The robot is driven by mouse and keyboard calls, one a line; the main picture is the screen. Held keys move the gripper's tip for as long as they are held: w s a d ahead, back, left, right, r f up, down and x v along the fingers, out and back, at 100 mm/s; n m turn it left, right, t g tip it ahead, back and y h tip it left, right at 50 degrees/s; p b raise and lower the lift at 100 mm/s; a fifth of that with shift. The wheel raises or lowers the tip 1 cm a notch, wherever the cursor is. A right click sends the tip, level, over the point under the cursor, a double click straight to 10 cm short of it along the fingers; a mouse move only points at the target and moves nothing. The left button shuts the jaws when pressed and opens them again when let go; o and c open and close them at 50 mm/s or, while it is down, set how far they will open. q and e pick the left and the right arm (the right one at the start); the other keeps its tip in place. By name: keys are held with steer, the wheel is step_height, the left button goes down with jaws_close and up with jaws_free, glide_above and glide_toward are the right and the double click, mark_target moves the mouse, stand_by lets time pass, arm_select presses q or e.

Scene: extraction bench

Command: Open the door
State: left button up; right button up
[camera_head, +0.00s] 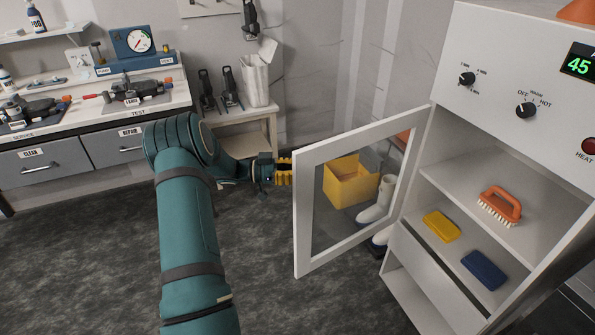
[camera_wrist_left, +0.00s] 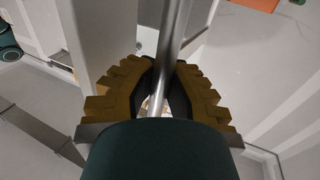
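The white-framed glass door (camera_head: 310,228) of the cabinet stands swung wide open, out to the left of the cabinet's front. My left gripper (camera_head: 284,171), with yellow fingers, is at the door's free edge. In the left wrist view a bare metal bar handle (camera_wrist_left: 172,40) runs between the yellow fingers of the gripper (camera_wrist_left: 163,85), whose dark pads close in on both sides of it. The handle is hidden in the head view. My right gripper is not in view.
The cabinet's open shelves (camera_head: 460,180) hold an orange brush (camera_head: 502,205), a yellow sponge (camera_head: 441,226) and a blue sponge (camera_head: 484,269). A yellow bin (camera_head: 350,180) and white boots (camera_head: 376,203) show through the glass. A workbench (camera_head: 95,125) stands at left; the floor before the door is clear.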

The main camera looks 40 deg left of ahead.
arm_select(q)
steer(key=o, duration=0.5)
steer(key=shift+s+a+f, duration=0.1)
steer(key=shift+s+a, duration=0.2)
steer(key=shift+s, duration=0.05)
steer(key=shift+o, duration=0.3)
steer(key=shift+s, duration=0.1)
steer(key=shift+w+d, duration=0.1)
steer(key=shift+w, duration=0.1)
steer(key=v, duration=1.2)
steer(key=shift+s, duration=0.1)
